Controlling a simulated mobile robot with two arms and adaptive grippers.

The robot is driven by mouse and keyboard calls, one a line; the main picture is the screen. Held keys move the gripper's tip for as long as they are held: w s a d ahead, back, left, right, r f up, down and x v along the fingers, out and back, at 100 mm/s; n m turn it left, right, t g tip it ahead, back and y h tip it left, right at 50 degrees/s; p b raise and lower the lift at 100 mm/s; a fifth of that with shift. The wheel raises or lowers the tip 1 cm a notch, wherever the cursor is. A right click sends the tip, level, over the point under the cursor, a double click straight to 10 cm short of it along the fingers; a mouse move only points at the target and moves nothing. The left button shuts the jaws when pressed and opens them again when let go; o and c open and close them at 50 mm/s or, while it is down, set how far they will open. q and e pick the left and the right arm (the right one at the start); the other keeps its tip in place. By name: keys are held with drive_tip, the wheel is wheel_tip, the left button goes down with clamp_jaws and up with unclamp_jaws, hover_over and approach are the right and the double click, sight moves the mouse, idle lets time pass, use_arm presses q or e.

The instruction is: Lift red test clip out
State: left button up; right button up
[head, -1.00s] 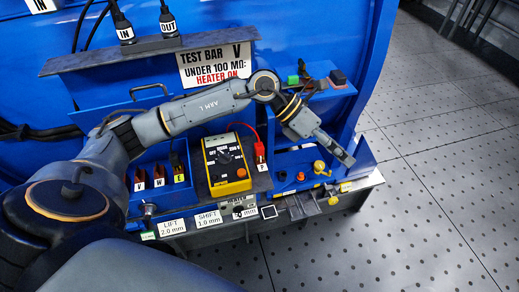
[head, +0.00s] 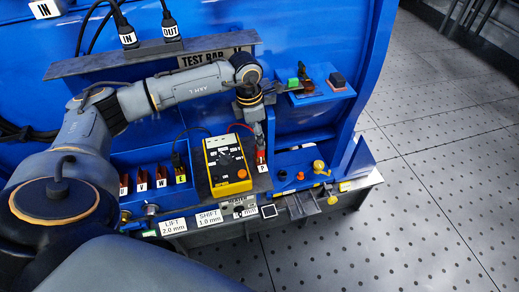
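The red test clip (head: 261,157) stands upright in the holder marked P, to the right of the yellow meter (head: 227,165). A red lead runs from its top towards the meter. My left gripper (head: 258,138) points down right over the clip, its fingertips at the clip's upper end. The fingers are small and overlap the clip's top, so I cannot tell whether they are open or shut on it. My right gripper is not in view.
Left of the meter, a blue box holds sockets marked U, V, W and E (head: 181,174), with a black lead at E. A blue shelf (head: 318,95) with green and black blocks sits to the right. A yellow knob (head: 319,166) stands lower right.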

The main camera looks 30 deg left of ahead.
use_arm(q)
drive_tip(key=f, duration=0.1)
drive_tip(key=f+p, duration=0.2)
drive_tip(key=f, duration=0.1)
drive_tip(key=shift+d+f, duration=0.1)
drive_tip(key=shift+d, duration=0.2)
drive_tip(key=shift+w+f, duration=0.15)
drive_tip(key=shift+f, duration=0.45)
clamp_jaws()
